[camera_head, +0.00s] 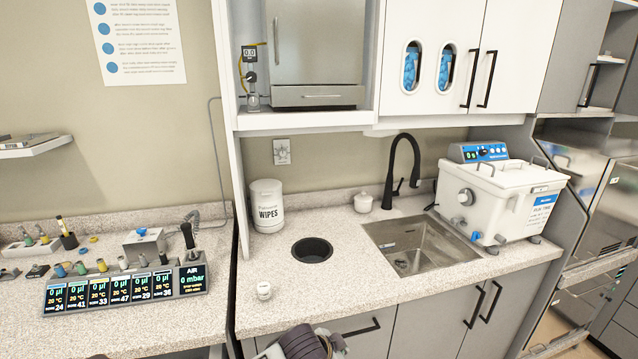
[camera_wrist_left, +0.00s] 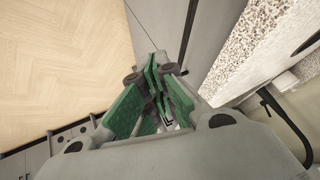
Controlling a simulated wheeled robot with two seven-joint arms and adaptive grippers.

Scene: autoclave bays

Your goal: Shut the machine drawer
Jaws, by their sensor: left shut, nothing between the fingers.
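A steel-fronted machine (camera_head: 317,42) sits in the open bay of the upper cabinet. A drawer front (camera_head: 320,96) with a bar handle runs along its bottom; I cannot tell whether it is fully in. More steel machine fronts (camera_head: 596,215) with bar handles stand at the far right, partly cut off by the picture edge. My left gripper (camera_wrist_left: 156,88), with green finger pads, is shut and empty in the left wrist view, beside a grey cabinet front and above the floor. It touches no drawer that I can make out. My right gripper is not in view.
The speckled counter (camera_head: 340,285) holds a wipes tub (camera_head: 267,207), a small white jar (camera_head: 264,290), a sink (camera_head: 415,248) with a black tap and a white bath unit (camera_head: 497,198). A pipette display (camera_head: 125,288) stands at the left. Dark handles project from the lower cabinets.

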